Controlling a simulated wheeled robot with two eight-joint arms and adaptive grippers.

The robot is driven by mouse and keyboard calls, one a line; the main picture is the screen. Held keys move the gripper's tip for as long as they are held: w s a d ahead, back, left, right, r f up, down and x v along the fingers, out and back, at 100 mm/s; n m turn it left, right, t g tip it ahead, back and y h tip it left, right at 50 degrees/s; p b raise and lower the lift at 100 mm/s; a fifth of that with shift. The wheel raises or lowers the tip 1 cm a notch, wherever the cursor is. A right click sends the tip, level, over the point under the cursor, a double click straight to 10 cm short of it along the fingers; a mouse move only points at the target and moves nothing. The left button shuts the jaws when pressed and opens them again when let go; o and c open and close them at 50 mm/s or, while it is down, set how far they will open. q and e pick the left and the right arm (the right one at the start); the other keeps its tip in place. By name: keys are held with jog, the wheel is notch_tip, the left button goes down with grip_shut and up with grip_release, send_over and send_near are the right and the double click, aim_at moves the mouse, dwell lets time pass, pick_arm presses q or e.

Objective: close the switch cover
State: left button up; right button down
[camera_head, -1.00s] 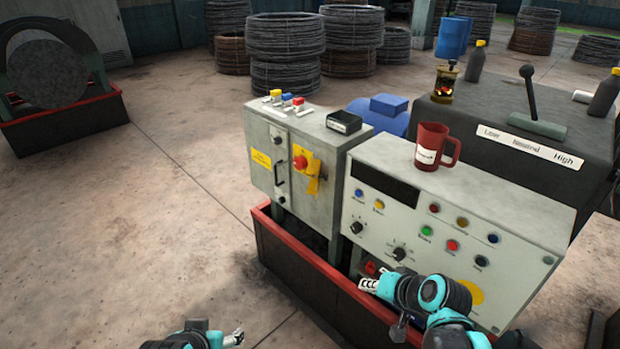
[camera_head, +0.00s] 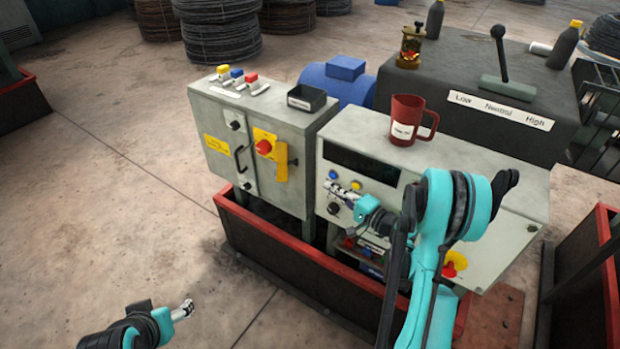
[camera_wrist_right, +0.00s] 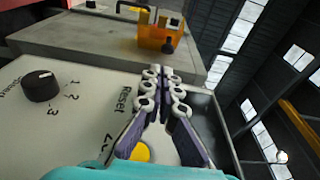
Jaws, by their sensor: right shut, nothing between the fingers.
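The yellow switch cover (camera_head: 282,165) stands out on the front of the grey cabinet, beside a red knob (camera_head: 264,147) on a yellow plate. In the right wrist view an orange-yellow box-shaped part (camera_wrist_right: 160,32), apparently this cover, is beyond the fingertips. My right gripper (camera_head: 345,188) is shut and empty in front of the control panel, right of the cover and apart from it. It also shows in the right wrist view (camera_wrist_right: 165,75). My left gripper (camera_head: 187,308) is low at the lower left, far from the cabinet. Its fingers are too small to judge.
The control panel (camera_head: 470,195) with buttons and dials stands right of the cabinet (camera_head: 220,170). A red mug (camera_head: 407,120) is on the panel's top and a black tray (camera_head: 306,97) on the cabinet's. A red-rimmed trough (camera_head: 290,250) runs below. Open floor lies left.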

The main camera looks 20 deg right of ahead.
jog(key=s+a+b+x, duration=0.1)
jog(key=a+b+x, duration=0.1)
jog(key=x, duration=0.9)
jog(key=shift+w+a, duration=0.2)
jog(key=shift+a, duration=0.25)
jog(key=shift+a, duration=0.1)
